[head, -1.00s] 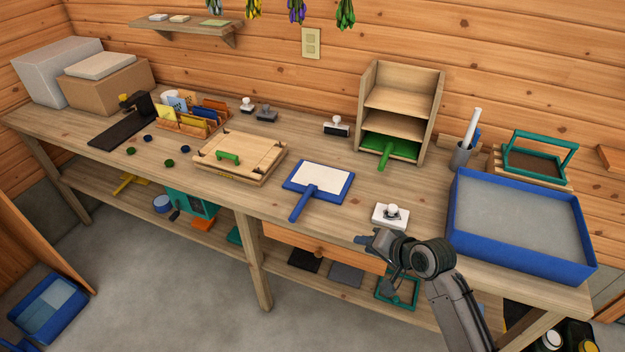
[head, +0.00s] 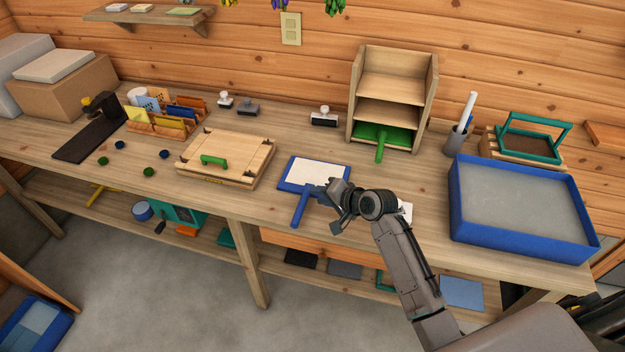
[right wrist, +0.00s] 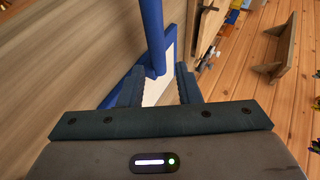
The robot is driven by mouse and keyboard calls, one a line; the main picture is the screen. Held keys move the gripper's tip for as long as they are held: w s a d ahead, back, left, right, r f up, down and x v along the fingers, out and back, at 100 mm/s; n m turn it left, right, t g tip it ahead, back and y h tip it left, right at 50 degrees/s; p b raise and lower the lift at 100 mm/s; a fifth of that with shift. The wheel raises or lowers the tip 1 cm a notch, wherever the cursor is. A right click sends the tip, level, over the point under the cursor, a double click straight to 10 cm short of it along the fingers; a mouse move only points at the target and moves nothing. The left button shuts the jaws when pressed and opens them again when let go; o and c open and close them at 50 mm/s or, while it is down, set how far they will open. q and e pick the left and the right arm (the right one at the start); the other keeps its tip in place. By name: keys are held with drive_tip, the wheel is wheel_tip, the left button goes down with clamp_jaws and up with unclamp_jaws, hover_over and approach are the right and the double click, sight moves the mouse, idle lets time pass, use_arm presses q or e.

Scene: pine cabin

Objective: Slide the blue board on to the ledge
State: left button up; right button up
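The blue board (head: 285,186) lies flat on the workbench with a white sheet (head: 318,173) on it. Its blue handle (head: 299,208) points toward the bench's front edge. My right gripper (head: 329,190) is just right of the handle, partly covering the board's right front corner. In the right wrist view the gripper (right wrist: 158,76) is open, and the blue handle (right wrist: 153,35) shows ahead between the fingers; I cannot tell if they touch it. A wooden shelf unit (head: 391,82) with open ledges stands at the back; a green board (head: 383,136) sits in its lowest space. My left gripper is not in view.
A wooden press with a green handle (head: 214,160) lies left of the board. A blue-rimmed tray (head: 522,245) fills the bench's right side. A black-handled stamp (head: 324,117) stands left of the shelf unit. The bench between board and shelf unit is mostly clear.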

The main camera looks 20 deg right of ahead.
sight(308, 195)
drive_tip(key=p+x, duration=0.1)
drive_tip(key=x, duration=0.3)
drive_tip(key=shift+s+a+f+p, duration=0.1)
drive_tip(key=shift+s+a+p, duration=0.05)
drive_tip(key=shift+p, duration=0.25)
drive_tip(key=shift+w+a+f, duration=0.25)
drive_tip(key=shift+w+f, duration=0.1)
drive_tip(key=shift+w, duration=0.05)
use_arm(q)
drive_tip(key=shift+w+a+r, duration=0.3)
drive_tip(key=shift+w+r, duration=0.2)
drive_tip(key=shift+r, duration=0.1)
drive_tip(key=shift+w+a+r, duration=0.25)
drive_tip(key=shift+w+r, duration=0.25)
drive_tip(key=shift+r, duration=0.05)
use_arm(e)
clamp_jaws()
